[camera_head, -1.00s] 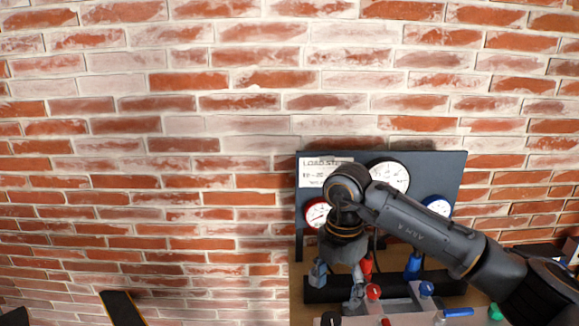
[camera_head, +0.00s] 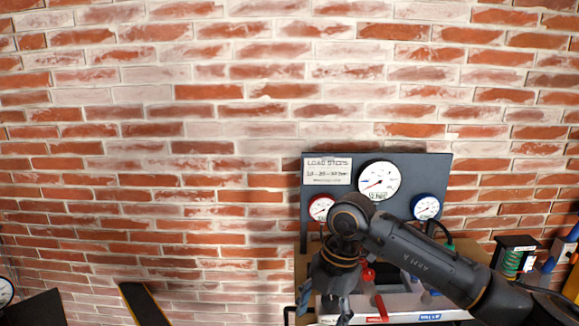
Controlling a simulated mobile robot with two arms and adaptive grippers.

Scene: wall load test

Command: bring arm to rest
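My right arm comes in from the right edge and bends down at a joint in front of the gauge panel. My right gripper (camera_head: 325,303) hangs at its end, pointing down over the bench by the panel's lower left. Its fingers look spread, with nothing seen between them. The arm hides part of the panel's lower middle and of the bench. My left gripper is not in view.
A dark panel (camera_head: 438,172) on the brick wall (camera_head: 150,150) carries a "LOAD STEPS" card (camera_head: 327,171), a white gauge (camera_head: 379,181), a red-rimmed gauge (camera_head: 320,208) and a blue-rimmed gauge (camera_head: 426,207). A red-handled tool (camera_head: 379,305) is close right of the gripper. A green coil (camera_head: 512,264) stands farther right.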

